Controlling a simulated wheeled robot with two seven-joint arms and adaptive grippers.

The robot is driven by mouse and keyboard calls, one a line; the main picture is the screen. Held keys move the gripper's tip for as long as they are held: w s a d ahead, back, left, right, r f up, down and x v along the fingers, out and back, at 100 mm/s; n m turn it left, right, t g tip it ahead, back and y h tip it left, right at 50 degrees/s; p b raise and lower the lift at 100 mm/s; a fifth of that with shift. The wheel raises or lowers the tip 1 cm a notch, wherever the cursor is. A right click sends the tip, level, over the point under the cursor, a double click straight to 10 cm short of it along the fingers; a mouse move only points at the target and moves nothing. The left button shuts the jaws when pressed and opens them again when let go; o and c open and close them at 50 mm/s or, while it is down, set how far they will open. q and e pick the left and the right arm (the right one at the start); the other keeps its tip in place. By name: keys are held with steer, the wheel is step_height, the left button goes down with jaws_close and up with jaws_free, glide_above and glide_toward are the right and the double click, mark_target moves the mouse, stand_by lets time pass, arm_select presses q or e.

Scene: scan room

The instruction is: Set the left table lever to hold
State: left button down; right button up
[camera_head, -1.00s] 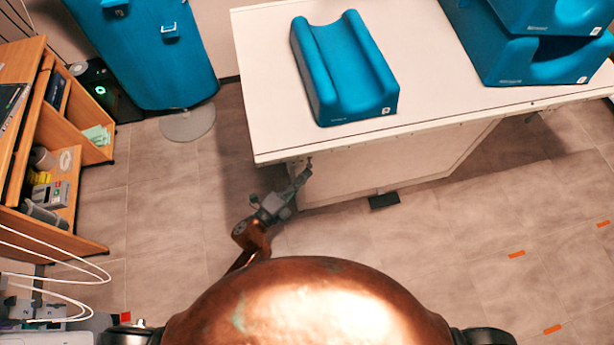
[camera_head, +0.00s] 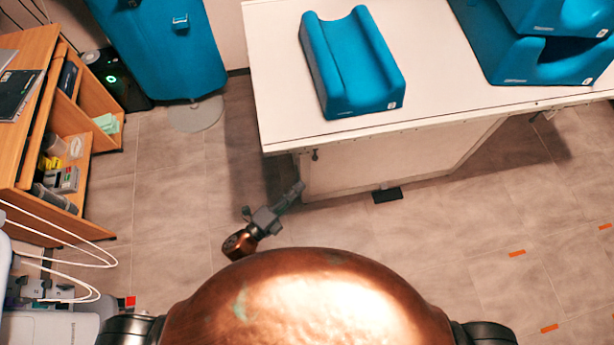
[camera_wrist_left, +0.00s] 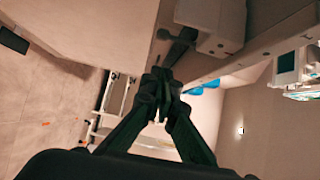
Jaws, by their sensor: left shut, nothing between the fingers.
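The white table (camera_head: 290,110) has a small dark fitting (camera_head: 315,155) under its near left corner. It looks like the left table lever, but it is too small to read its setting. My left gripper (camera_head: 299,187) is shut and empty, just below and in front of that corner, apart from the fitting in the head view. In the left wrist view the closed fingers (camera_wrist_left: 160,78) point at a dark bar (camera_wrist_left: 178,45) beside a pale box (camera_wrist_left: 215,38), which may be the lever and its mount. I cannot tell whether they touch. My right gripper is out of view.
Blue padded supports (camera_head: 355,65) lie on the tabletop. A wooden shelf unit (camera_head: 35,130) stands at the left, with white cables (camera_head: 60,255) below it. A tall blue board (camera_head: 165,50) stands behind. The floor left of the table is clear.

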arm_select(q)
steer(key=v, duration=0.4)
steer(key=shift+s+r, duration=0.1)
steer(key=shift+s, duration=0.15)
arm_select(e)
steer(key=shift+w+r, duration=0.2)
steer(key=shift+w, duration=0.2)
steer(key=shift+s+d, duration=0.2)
